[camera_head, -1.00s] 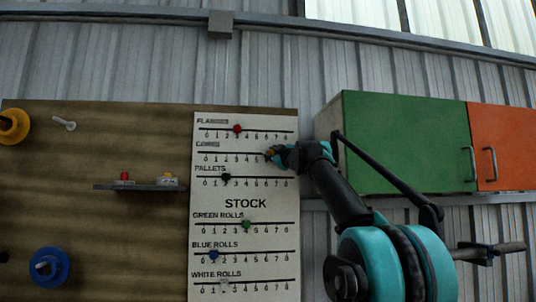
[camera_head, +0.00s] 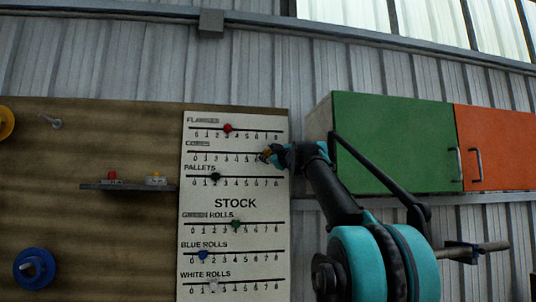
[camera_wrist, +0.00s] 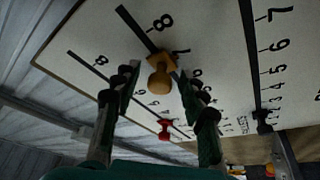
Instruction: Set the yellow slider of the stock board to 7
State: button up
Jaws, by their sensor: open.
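The stock board (camera_head: 235,203) is a white panel with several numbered slider rows. The yellow slider (camera_wrist: 160,76) has a round knob and sits on the second row's track, close to the 7 mark, with the 8 farther along. In the head view the yellow slider (camera_head: 265,153) shows at the right part of that row, partly covered by my gripper. My gripper (camera_head: 270,154) reaches in from the right at the row. In the wrist view my gripper (camera_wrist: 158,92) is open, with one finger on each side of the knob and visible gaps between.
The red slider (camera_head: 228,128) is on the row above and the black slider (camera_head: 215,177) on the row below. A small shelf (camera_head: 128,187) is left of the board. A green cabinet (camera_head: 393,145) and an orange cabinet (camera_head: 492,150) hang to the right.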

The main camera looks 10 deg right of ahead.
jog(key=v, duration=1.2)
